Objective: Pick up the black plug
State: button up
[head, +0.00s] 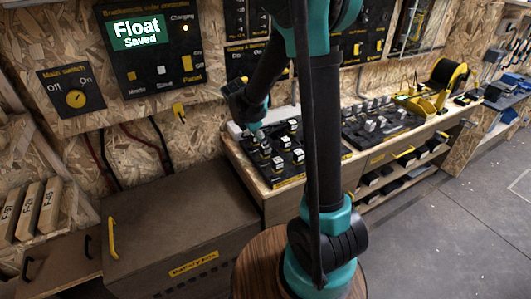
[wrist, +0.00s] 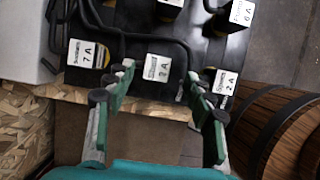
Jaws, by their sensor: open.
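Several black plugs with white labels stand on a black panel (head: 300,177) on the workbench; I cannot tell which one the task means. In the wrist view, one label-topped plug (wrist: 157,68) is between the fingertips of my gripper (wrist: 158,78), with the fingers apart on either side of it. I cannot tell whether they touch it. A plug labelled 7 A (wrist: 82,54) is to the left and one labelled 2 A (wrist: 225,83) is close by the right finger. In the head view, my gripper (head: 258,130) is over the panel's left end, partly hidden.
Black cables lie around the plugs in the wrist view. A wooden barrel (wrist: 280,125) is at the right. A brown battery box (head: 180,240) stands in front of the bench's left side. The floor at right is clear.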

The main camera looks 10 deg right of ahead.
aim_at(265, 153)
jog(key=shift+x, duration=2.25)
jog(key=shift+w+a, duration=0.1)
jog(key=shift+w, duration=0.1)
jog(key=shift+c, duration=0.5)
grip_shut()
jog(key=shift+r, duration=0.2)
